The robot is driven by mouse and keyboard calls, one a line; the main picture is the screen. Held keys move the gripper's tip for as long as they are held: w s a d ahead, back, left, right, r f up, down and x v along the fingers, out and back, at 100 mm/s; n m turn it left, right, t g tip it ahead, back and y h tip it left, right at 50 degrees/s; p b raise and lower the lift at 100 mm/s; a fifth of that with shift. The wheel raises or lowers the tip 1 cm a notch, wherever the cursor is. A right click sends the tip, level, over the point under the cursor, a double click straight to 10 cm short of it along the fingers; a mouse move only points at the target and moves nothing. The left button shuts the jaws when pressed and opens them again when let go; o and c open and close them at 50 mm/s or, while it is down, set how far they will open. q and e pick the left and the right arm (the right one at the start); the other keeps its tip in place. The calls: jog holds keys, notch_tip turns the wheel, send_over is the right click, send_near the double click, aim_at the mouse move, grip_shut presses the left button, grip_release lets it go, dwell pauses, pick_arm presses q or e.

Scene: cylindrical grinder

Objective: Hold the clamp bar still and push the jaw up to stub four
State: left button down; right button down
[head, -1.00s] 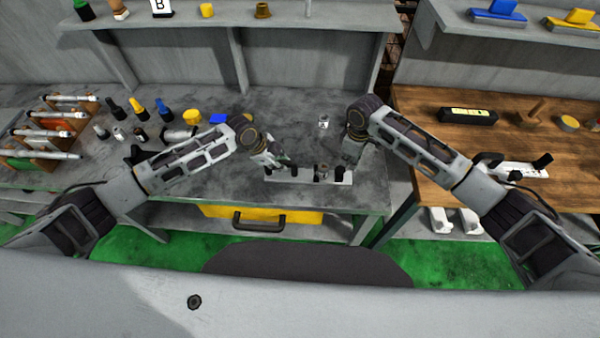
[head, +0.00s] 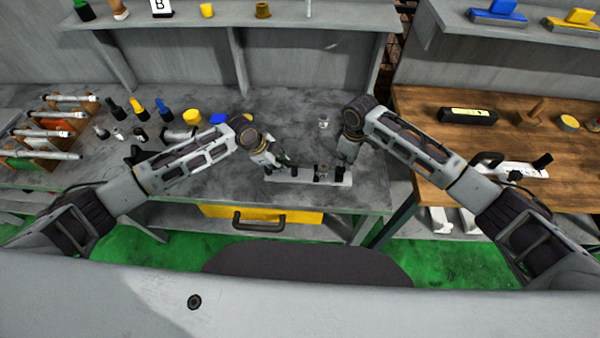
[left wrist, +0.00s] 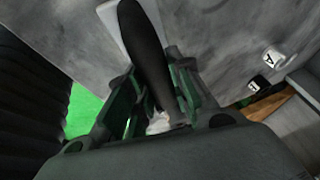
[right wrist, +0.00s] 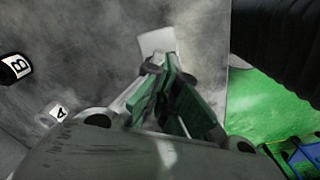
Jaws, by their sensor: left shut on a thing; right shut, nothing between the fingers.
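The clamp bar (head: 300,180) is a pale, narrow bar lying on the grey bench near its front edge, with dark upright parts on it. A dark block with a metallic top, which looks like the jaw (head: 322,172), sits right of its middle. The stubs are too small to tell apart. My left gripper (head: 279,163) is at the bar's left end, shut on a black upright handle (left wrist: 145,50), seen between its green fingers in the left wrist view. My right gripper (head: 343,160) is shut and empty by the bar's right end; contact is unclear. The bar's pale end (right wrist: 157,40) shows beyond its fingertips.
A small white piece marked A (head: 323,123) stands behind the bar. Bottles, a yellow pot (head: 192,117) and racked rods (head: 45,133) fill the bench's left. A wooden table (head: 500,120) at the right carries a similar pale bar (head: 515,169). The bench behind the bar is mostly clear.

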jog(key=shift+a, duration=2.5)
dwell(1.8)
jog(key=shift+r, duration=0.1)
notch_tip(320, 180, up, 7)
jog(key=shift+d, duration=0.45)
dwell(1.5)
jog(key=shift+d+f, duration=0.1)
jog(key=shift+f, duration=0.1)
dwell(0.8)
